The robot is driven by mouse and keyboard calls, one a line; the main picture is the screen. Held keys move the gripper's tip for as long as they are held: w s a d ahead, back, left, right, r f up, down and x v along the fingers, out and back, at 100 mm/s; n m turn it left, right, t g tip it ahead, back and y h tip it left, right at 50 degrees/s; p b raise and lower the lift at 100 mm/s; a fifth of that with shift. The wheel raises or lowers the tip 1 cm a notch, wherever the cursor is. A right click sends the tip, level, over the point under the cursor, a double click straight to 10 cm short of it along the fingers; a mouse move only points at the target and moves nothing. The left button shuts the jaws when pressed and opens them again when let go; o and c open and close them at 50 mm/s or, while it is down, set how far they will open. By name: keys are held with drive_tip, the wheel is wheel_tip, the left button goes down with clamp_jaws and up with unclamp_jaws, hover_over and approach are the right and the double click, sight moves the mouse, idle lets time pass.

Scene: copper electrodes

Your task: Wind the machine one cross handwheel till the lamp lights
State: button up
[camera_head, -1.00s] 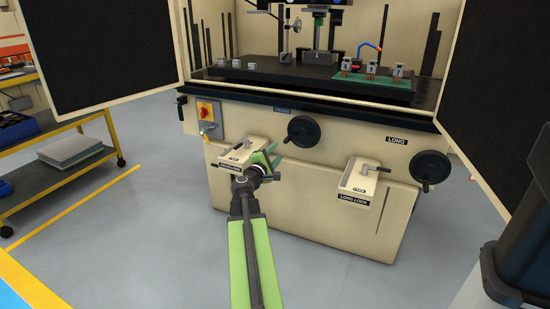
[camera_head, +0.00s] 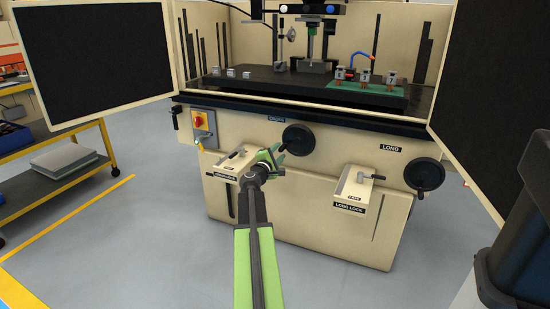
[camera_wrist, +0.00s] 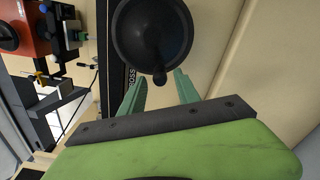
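The cross handwheel (camera_head: 298,139) is a black dished wheel on the machine's cream front, beside the CROSS label. In the wrist view the black wheel (camera_wrist: 152,35) fills the top centre, with a small dark handle knob (camera_wrist: 160,78) at its lower rim. My gripper (camera_head: 277,152) is just left of and below the wheel in the head view. In the wrist view my gripper's green fingers (camera_wrist: 160,80) are spread, with the knob showing between their tips. Whether they touch it I cannot tell.
The cross lock box (camera_head: 232,163) with a lever sits left of my gripper. The long lock box (camera_head: 358,185) and long handwheel (camera_head: 424,173) are to the right. A red-yellow switch (camera_head: 199,121) is at left. Open door panels flank the machine. The floor in front is clear.

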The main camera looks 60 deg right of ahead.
drive_tip(key=shift+d, duration=0.7)
drive_tip(key=shift+c, duration=0.2)
clamp_jaws()
